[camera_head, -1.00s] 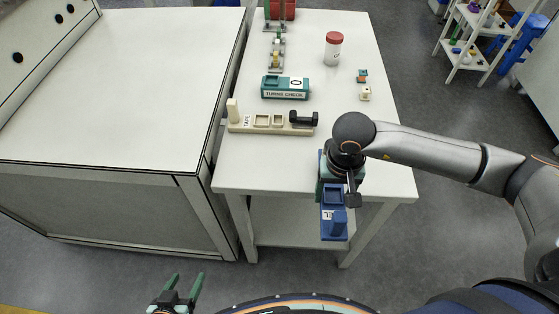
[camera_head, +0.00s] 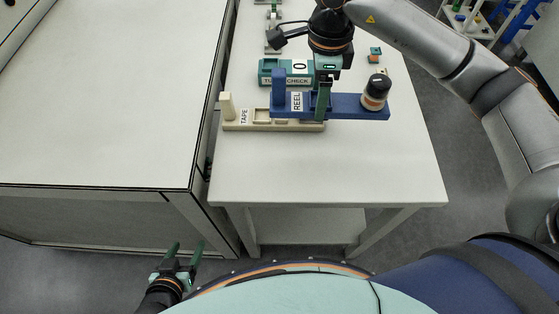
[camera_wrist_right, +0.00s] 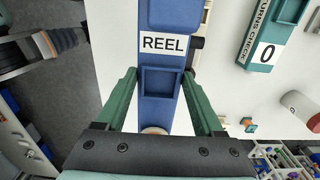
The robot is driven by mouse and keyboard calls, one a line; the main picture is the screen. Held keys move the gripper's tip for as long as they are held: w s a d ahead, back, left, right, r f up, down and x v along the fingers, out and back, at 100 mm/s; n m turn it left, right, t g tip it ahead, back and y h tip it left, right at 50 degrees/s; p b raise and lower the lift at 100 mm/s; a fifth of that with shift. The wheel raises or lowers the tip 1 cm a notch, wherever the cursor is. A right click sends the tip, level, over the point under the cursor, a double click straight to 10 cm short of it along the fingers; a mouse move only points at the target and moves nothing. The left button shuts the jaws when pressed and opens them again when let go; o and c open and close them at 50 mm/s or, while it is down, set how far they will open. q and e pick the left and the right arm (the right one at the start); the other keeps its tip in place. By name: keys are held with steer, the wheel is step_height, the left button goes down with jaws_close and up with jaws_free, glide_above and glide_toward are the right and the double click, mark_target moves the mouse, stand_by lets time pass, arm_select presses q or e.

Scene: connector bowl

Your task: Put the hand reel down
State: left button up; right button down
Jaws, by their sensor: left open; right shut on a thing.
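The hand reel is a long blue bar (camera_head: 350,106) with a white REEL label, an upright post at its left end and a dark-topped round knob at its right end. My right gripper (camera_head: 322,98) is shut on its middle and holds it crosswise over the table, in front of the TURNS CHECK block. In the right wrist view the reel (camera_wrist_right: 163,83) lies between the green fingers. It partly hides the cream TAPE piece (camera_head: 228,107); I cannot tell the gap beneath.
The white table (camera_head: 330,170) is clear at its front. The teal TURNS CHECK block (camera_head: 267,72) stands behind the reel. Small teal and brown parts (camera_head: 375,54) lie at right. A larger white-topped cabinet (camera_head: 100,110) stands to the left. A red-lidded jar (camera_wrist_right: 300,105) shows in the right wrist view.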

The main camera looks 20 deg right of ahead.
steer(key=s+a+f+p, duration=0.1)
steer(key=s+a+f, duration=0.25)
steer(key=a, duration=0.25)
glide_above(277, 173)
steer(key=d, duration=0.1)
steer(key=f, duration=0.3)
steer(key=shift+w+d+f, duration=0.1)
steer(key=shift+w+f, duration=0.15)
steer(key=shift+w, duration=0.05)
steer(key=shift+s+a+f+p, duration=0.2)
steer(key=shift+a+f+p, duration=0.1)
steer(key=shift+a+f, duration=0.3)
step_height(277, 173, down, 4)
steer(key=shift+r, duration=0.15)
jaws_free()
steer(key=shift+s, duration=0.1)
